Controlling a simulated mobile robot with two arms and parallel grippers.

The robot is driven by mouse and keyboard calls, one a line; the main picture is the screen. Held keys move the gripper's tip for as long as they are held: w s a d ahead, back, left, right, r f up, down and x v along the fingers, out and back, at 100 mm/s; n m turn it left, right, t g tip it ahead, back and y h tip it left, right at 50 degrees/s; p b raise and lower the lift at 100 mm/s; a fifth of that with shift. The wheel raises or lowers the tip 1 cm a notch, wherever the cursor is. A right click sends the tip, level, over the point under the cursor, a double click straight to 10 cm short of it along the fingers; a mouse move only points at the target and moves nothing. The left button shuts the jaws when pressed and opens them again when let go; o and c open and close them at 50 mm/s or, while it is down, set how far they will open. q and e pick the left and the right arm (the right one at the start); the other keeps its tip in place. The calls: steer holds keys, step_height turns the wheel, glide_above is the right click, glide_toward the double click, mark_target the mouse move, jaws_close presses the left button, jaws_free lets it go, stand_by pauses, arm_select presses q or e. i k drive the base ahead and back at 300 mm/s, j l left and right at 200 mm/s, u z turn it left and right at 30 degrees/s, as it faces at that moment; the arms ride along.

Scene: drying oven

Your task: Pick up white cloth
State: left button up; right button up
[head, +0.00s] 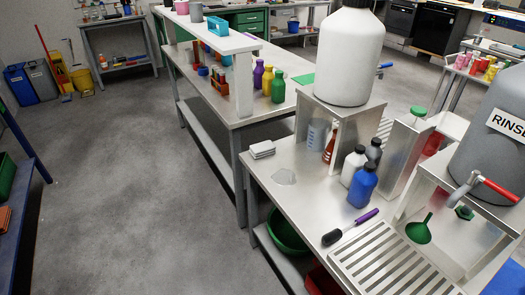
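A small folded white stack (262,149), which looks like folded cloth, lies near the left edge of the steel table (305,200). A flat, pale grey-white piece (284,177) lies just in front of it. I cannot tell whether that piece is cloth or something else. Nothing covers the folded stack. Neither of my grippers is in view.
A large white container (350,57) stands on a raised stand behind the stack. A white bottle (353,166), a blue bottle (362,187) and a purple-handled brush (350,228) are to the right. A grey rinse tank (490,140) is far right. Open floor (130,190) lies left.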

mark_target(259, 150)
steer(key=i+j+z, duration=0.25)
steer(key=i, duration=0.2)
steer(key=i+j+z, duration=0.25)
steer(key=i+j, duration=0.1)
steer(key=i, duration=0.1)
